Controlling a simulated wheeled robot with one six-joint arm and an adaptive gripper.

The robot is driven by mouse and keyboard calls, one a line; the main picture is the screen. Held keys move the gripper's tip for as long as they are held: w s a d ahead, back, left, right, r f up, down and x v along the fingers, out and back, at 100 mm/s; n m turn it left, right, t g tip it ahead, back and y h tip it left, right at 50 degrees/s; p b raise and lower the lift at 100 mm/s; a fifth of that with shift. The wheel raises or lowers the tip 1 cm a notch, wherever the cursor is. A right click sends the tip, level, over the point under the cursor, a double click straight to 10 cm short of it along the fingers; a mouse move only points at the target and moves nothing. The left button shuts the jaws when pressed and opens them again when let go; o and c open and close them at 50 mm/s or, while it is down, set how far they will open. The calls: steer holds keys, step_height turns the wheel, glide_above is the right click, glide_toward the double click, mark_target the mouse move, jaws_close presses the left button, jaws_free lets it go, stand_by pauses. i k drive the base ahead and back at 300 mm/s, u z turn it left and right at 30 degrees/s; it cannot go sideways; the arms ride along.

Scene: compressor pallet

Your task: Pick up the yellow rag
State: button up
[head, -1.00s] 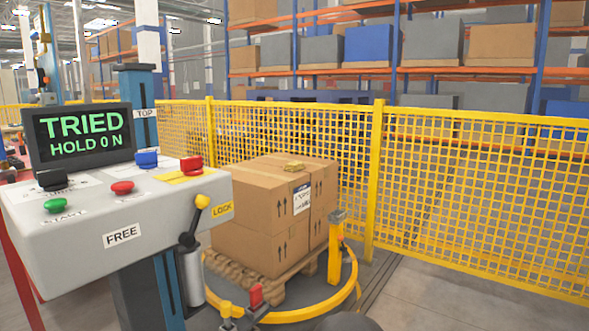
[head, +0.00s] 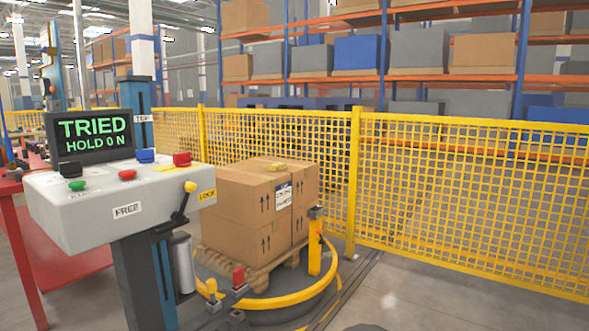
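The boxes stand on a wooden pallet (head: 258,272) inside a yellow ring on the floor. My gripper is not in view.
A grey control console (head: 95,207) with a screen reading "TRIED HOLD 0 N" stands front left, before a red table (head: 80,268). A yellow post (head: 315,245) stands beside the boxes. Yellow mesh fence (head: 450,190) runs behind them. Floor at right front is clear.

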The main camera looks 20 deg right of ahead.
mark_target(277, 167)
steer(key=z, duration=0.9)
steer(key=i, duration=1.25)
steer(key=z, duration=0.65)
steer(key=i, duration=1.6)
steer(key=u, duration=1.15)
steer(key=i, duration=0.85)
steer(key=u, duration=1.05)
steer(key=i, duration=0.2)
steer(key=u, duration=0.15)
